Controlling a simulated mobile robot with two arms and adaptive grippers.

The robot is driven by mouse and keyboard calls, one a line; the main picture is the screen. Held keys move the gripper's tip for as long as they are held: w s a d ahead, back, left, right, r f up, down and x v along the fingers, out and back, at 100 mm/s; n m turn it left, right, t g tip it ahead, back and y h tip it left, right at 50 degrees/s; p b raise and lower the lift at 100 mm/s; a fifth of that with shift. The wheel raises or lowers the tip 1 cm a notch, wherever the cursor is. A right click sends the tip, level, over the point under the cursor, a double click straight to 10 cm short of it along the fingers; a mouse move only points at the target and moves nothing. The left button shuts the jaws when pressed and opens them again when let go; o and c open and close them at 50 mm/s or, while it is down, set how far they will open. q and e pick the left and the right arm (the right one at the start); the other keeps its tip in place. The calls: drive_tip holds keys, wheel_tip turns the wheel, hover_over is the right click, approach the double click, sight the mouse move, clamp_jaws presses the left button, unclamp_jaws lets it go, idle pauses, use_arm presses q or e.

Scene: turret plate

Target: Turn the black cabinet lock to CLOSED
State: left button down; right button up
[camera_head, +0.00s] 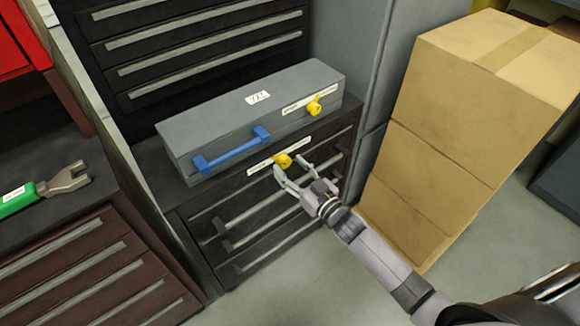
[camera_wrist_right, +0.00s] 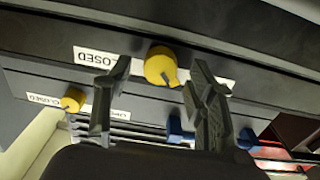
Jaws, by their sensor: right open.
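The black cabinet (camera_head: 310,180) stands under a grey case. Its yellow lock knob (camera_head: 283,160) sits on the top front edge, between parts of a white label. In the right wrist view the nearer yellow knob (camera_wrist_right: 160,64) shows between the fingertips, with the word CLOSED (camera_wrist_right: 100,59) to its left. Its small tip points down and right there, away from that word. My right gripper (camera_head: 294,171) is open and empty in front of the lock, fingers either side of the knob; I cannot tell whether they touch it. My left gripper is not in view.
The grey case (camera_head: 210,115) has a blue handle (camera_head: 232,150) and its own yellow knob (camera_head: 315,105) just above the cabinet lock. Stacked cardboard boxes (camera_head: 440,130) stand close on the right. A green-handled tool (camera_head: 20,199) lies at left. The floor in front is clear.

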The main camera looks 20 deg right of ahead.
drive_tip(key=shift+w+a, duration=0.15)
drive_tip(key=shift+w, duration=0.25)
drive_tip(key=c, duration=1.1)
drive_tip(key=shift+c, duration=0.2)
